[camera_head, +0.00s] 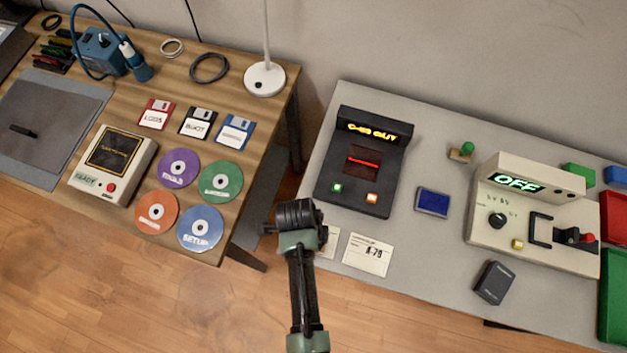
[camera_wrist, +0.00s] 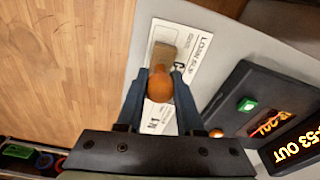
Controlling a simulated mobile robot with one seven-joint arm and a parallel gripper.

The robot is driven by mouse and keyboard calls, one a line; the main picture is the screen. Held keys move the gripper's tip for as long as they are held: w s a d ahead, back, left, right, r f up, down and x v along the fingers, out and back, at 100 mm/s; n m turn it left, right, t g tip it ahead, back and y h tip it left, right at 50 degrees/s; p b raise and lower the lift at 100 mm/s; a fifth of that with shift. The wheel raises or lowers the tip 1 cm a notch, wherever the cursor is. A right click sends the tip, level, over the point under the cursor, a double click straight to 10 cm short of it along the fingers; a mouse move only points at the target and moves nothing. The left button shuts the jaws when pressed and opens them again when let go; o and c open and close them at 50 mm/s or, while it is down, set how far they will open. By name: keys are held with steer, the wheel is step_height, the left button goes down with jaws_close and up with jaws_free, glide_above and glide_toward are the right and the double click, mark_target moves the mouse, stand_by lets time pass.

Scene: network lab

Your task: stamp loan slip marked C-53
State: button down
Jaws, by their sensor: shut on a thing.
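My gripper (camera_wrist: 160,80) is shut on a stamp (camera_wrist: 160,86) with a round orange-brown knob and a wooden block. The stamp is over a white loan slip (camera_wrist: 198,55); I cannot tell whether it touches the paper. The slip reads "LOAN SLIP", with a large mark starting like "C" mostly hidden by the stamp and finger. In the head view my gripper (camera_head: 300,222) covers most of this slip, whose right edge shows beside it. A second slip (camera_head: 368,255), marked something like "A-79", lies to its right. A blue ink pad (camera_head: 432,202) lies farther right.
A black terminal (camera_head: 358,172) behind the slips reads "C-53 OUT". A green-knobbed stamp (camera_head: 463,152) stands near a beige machine (camera_head: 533,225) reading "OFF". A dark box (camera_head: 494,282) lies near the grey table's front. A wooden table (camera_head: 240,135) with discs stands left, across a gap.

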steer(key=shift+r+p, duration=3.45)
steer(key=shift+p, duration=0.05)
